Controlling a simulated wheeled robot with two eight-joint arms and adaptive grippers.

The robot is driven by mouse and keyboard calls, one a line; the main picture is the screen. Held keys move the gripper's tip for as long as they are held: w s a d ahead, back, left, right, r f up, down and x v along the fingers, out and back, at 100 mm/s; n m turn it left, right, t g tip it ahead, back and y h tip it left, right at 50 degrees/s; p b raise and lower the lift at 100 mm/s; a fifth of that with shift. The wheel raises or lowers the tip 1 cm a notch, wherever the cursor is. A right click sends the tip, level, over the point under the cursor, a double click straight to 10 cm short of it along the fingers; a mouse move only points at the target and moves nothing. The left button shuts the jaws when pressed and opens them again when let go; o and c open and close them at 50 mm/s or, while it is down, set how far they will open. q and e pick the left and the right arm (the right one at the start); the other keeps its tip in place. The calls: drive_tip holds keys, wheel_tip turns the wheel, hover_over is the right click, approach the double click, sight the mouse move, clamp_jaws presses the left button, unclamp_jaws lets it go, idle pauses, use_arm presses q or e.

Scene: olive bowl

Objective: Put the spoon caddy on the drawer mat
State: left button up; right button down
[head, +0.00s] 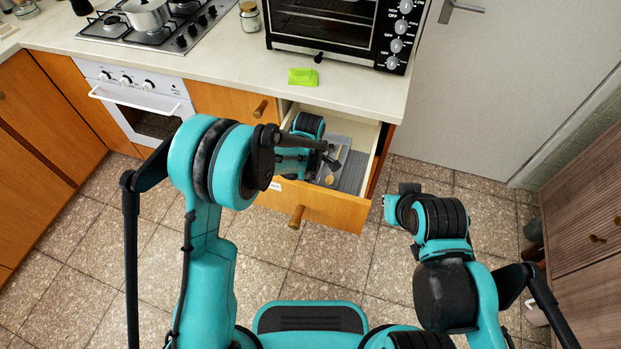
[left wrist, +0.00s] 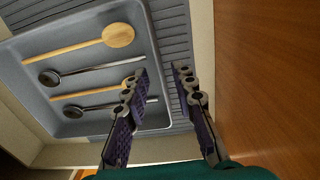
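The spoon caddy (left wrist: 66,122) is a grey tray holding several wooden and dark metal spoons. In the left wrist view it fills the upper left, within the drawer. The drawer mat (left wrist: 230,62) is grey and ribbed, showing above and to the right of the caddy; it also shows in the head view (head: 353,172). My left gripper (left wrist: 160,76) is open, its fingers apart near the caddy's right edge, one over the caddy and one over the mat. Contact with the caddy's wall is unclear. In the head view my left arm partly hides the caddy.
The open wooden drawer (head: 335,208) has cream inner walls close around the caddy. A counter (head: 215,72) above it carries a toaster oven (head: 325,28), a green item (head: 303,77), a jar (head: 250,18) and a hob (head: 165,25). The tiled floor in front is clear.

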use_arm(q)
wheel_tip(320, 180, up, 11)
drive_tip(key=p, duration=0.4)
drive_tip(key=s+a+r+m+t, duration=0.3)
drive_tip(key=s+a+r+m, duration=0.35)
drive_tip(key=a+r, duration=0.45)
drive_tip(key=s+a+r+m+t, duration=0.1)
drive_tip(key=s+a+m+t, duration=0.1)
drive_tip(key=s, duration=0.4)
drive_tip(key=s+a+r+m+t, duration=0.1)
drive_tip(key=s+a+r+m, duration=0.1)
drive_tip(key=s+a+m, duration=0.2)
drive_tip(key=s+m, duration=0.2)
drive_tip(key=shift+s+a+t, duration=0.3)
drive_tip(key=shift+a+t, duration=0.1)
